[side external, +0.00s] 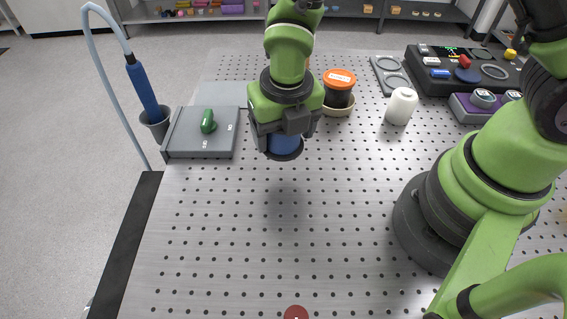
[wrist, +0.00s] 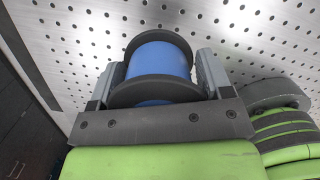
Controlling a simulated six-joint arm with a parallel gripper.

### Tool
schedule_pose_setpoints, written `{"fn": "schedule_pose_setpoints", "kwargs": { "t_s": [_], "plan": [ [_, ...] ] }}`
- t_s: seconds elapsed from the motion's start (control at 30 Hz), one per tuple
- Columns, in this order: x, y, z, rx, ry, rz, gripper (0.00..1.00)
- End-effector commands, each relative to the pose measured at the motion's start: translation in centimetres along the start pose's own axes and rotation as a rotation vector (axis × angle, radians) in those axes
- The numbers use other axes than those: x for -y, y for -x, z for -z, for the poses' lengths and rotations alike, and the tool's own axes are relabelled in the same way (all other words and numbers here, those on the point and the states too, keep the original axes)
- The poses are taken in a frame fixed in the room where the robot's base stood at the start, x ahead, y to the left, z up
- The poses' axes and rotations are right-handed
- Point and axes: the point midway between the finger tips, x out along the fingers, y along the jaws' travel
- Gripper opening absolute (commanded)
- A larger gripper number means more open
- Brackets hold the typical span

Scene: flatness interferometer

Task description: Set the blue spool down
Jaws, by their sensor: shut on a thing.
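My gripper (side external: 285,130) is shut on the blue spool (side external: 284,146), which has dark flanges. In the side external view the spool is held above the perforated metal table (side external: 270,230), with a soft shadow on the table below it. In the wrist view the blue spool (wrist: 160,58) sits between the two grey fingers of my gripper (wrist: 158,78). Its far flange is seen against the table, and the near flange is close to the gripper's body. Part of the spool is hidden by the fingers in the side view.
A grey box (side external: 222,135) with a green knob stands at left, beside a blue-handled tool (side external: 143,90) in a holder. An orange-lidded jar (side external: 339,88) and a white bottle (side external: 401,106) stand behind right. A control panel (side external: 465,72) is at far right. The front table is largely clear.

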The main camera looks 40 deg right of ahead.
Motion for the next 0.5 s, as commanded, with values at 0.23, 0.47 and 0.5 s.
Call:
{"fn": "schedule_pose_setpoints", "kwargs": {
  "t_s": [0.23, 0.47, 0.5],
  "plan": [
    [0.0, -3.2, 0.3, 0.001, -0.001, 0.002, 0.38],
    [0.1, -5.3, 0.7, -0.003, 0.001, 0.003, 0.38],
    [0.0, -5.6, 0.7, 0.000, 0.002, 0.003, 0.38]
  ]
}}
